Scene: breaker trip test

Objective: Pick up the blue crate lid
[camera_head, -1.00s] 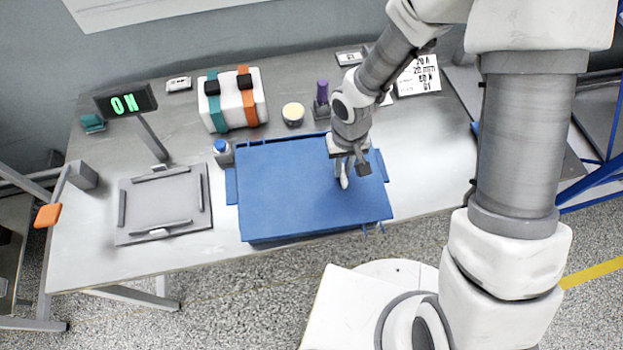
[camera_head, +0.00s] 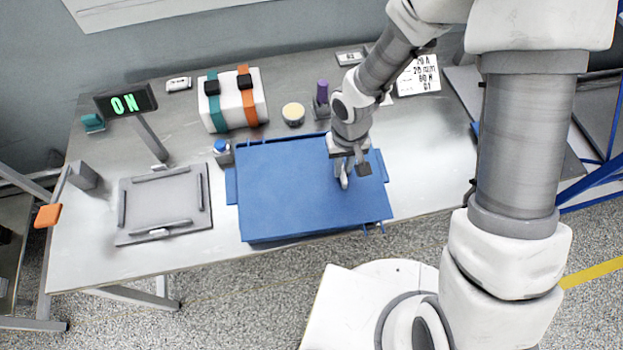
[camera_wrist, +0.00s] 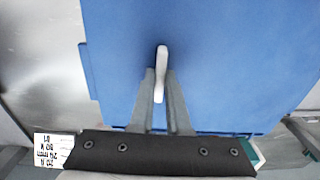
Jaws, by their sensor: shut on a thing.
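The blue crate lid (camera_head: 290,190) lies flat on the blue crate on the metal table, and it fills most of the wrist view (camera_wrist: 220,60). A pale upright handle (camera_wrist: 161,72) stands on the lid. My gripper (camera_head: 344,178) is over the right part of the lid, pointing down. In the wrist view my gripper (camera_wrist: 160,88) has its two fingers close together on the handle. The fingers partly hide the handle in the head view. I see no clear gap between the lid and the crate.
A grey framed plate (camera_head: 163,203) lies left of the crate. A blue-capped bottle (camera_head: 222,151) stands at its left back corner. Behind are a white block with two straps (camera_head: 233,101), a round beige-topped jar (camera_head: 293,114) and a purple-handled tool (camera_head: 321,98). A display (camera_head: 126,102) reads ON.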

